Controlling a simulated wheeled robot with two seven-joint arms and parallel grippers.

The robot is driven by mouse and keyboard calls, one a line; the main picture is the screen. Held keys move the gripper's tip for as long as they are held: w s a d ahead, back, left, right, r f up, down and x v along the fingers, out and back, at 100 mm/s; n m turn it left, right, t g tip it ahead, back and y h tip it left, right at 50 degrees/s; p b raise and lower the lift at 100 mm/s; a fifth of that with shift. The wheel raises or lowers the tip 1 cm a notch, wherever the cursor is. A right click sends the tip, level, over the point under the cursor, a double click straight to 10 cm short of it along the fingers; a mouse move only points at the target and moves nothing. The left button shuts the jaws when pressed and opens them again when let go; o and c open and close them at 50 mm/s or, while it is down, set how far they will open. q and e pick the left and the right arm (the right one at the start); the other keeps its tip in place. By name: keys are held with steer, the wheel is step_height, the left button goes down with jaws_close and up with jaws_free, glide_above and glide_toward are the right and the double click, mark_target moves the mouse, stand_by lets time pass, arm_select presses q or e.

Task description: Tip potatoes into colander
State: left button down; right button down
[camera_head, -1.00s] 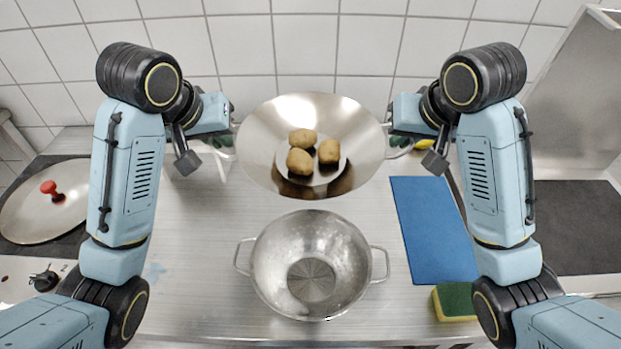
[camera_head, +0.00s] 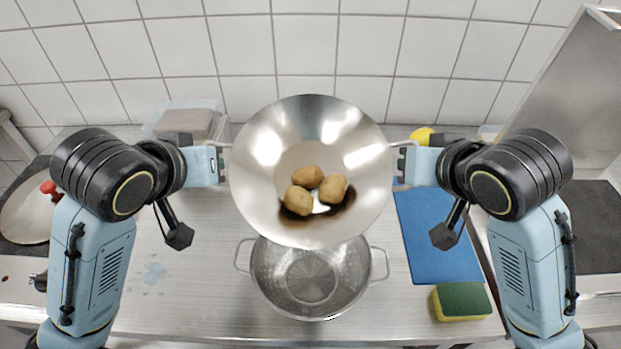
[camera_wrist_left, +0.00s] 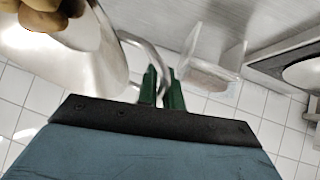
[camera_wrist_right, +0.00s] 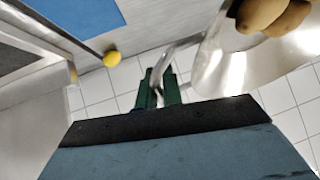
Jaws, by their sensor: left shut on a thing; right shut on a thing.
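A wide metal pan (camera_head: 258,205) with two side handles is held up between my grippers in the head view, tilted toward me. Three brown potatoes (camera_head: 334,188) lie in it, grouped toward its near side. My left gripper (camera_head: 222,160) is shut on the pan's left handle; its green fingers (camera_wrist_left: 162,88) grip the handle in the left wrist view. My right gripper (camera_head: 398,162) is shut on the right handle, also seen in the right wrist view (camera_wrist_right: 160,90). The metal colander (camera_head: 310,305) stands empty on the counter, below and nearer than the pan, its far rim hidden by the pan.
A blue board (camera_head: 435,245) lies right of the colander, with a green and yellow sponge (camera_head: 462,302) at its near end. A yellow lemon (camera_head: 422,134) and a clear container (camera_head: 190,122) are at the back. A lid (camera_head: 25,215) lies at left.

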arm_select(q)
steer(key=shift+w+r+m+t+h, duration=0.1)
steer(key=shift+w+r+m+t, duration=0.1)
steer(key=shift+t, duration=1.25)
steer(key=shift+w+r+m+t+h, duration=0.1)
steer(key=shift+r+m+t, duration=0.1)
steer(key=shift+t, duration=1.2)
steer(key=shift+w+r+m+t+h, duration=0.1)
steer(key=shift+r+t, duration=0.1)
steer(key=shift+t, duration=1.25)
arm_select(e)
steer(key=shift+w+r+n+t+y, duration=0.15)
steer(key=shift+r+t, duration=0.05)
steer(key=shift+t, duration=1.25)
steer(key=shift+w+r+n+t+y, duration=0.1)
steer(key=shift+w+r+n+t, duration=0.1)
steer(key=shift+t, duration=1.2)
steer(key=shift+w+r+n+t+y, duration=0.1)
steer(key=shift+r+n+t+y, duration=0.05)
steer(key=shift+t, duration=1.3)
steer(key=shift+r, duration=0.1)
